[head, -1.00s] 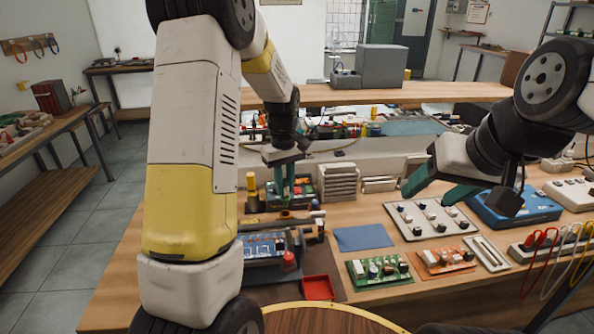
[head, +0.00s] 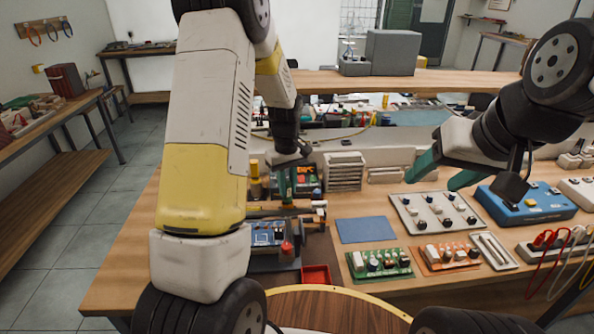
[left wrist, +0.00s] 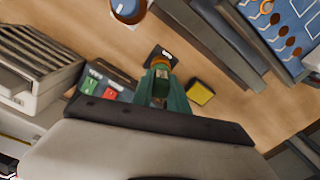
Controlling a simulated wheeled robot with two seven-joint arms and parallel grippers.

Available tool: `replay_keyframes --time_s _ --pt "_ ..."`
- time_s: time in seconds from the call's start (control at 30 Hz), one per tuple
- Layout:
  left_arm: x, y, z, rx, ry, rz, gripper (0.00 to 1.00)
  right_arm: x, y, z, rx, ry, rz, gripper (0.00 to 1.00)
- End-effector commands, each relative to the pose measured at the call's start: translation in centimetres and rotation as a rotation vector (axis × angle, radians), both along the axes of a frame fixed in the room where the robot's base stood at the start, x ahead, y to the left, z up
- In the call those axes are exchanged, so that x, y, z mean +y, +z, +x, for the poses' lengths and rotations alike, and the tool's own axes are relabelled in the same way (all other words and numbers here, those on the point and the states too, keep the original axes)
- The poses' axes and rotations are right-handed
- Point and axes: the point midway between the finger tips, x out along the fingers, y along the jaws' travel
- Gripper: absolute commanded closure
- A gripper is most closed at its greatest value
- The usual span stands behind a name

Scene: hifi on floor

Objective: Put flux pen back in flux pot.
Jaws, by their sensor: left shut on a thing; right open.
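My left gripper (head: 288,188) points down over the back left of the workbench, its green fingers shut on a thin thing. In the left wrist view the fingers (left wrist: 160,95) close around this piece, probably the flux pen; it is mostly hidden. Just beyond the fingertips is a small dark holder with an orange ring (left wrist: 161,56), perhaps the flux pot; I cannot tell whether the pen touches it. A yellow-topped bottle (head: 254,182) stands left of the gripper, and a yellow top also shows in the left wrist view (left wrist: 200,93). My right gripper (head: 434,178) is open and empty above the bench.
A board with red and green parts (head: 306,178) lies right of the left gripper. A grey slotted stack (head: 344,172) stands behind. A blue mat (head: 365,230), a red tray (head: 316,275), a green circuit board (head: 380,263) and a grey panel (head: 434,213) lie nearer.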

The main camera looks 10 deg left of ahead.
Motion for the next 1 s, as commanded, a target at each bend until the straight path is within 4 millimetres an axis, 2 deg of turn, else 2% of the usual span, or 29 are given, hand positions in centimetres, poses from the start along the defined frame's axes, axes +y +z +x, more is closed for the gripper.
replay_keyframes --time_s 0.47,0.5,0.6,0.83,0.97,1.0 --pt "0.02 -0.60 -0.01 0.000 0.000 0.000 1.00 0.00 0.00 0.00 0.000 0.000 0.000 0.41" --pt "0.02 -0.60 -0.01 0.000 0.000 0.000 0.75 0.00 0.00 0.00 0.000 0.000 0.000 0.41" --pt "0.02 -0.59 -0.01 0.000 0.000 0.000 0.55 0.00 0.00 0.00 0.000 0.000 0.000 0.41" --pt "0.02 -0.59 -0.01 0.000 0.000 0.000 0.55 0.00 0.00 0.00 0.000 0.000 0.000 0.41" --pt "0.01 -0.59 -0.02 0.000 0.000 0.000 0.30 0.00 0.00 0.00 0.000 0.000 0.000 0.41" --pt "0.01 -0.59 -0.02 0.000 0.000 0.000 0.30 0.00 0.00 0.00 0.000 0.000 0.000 0.41"
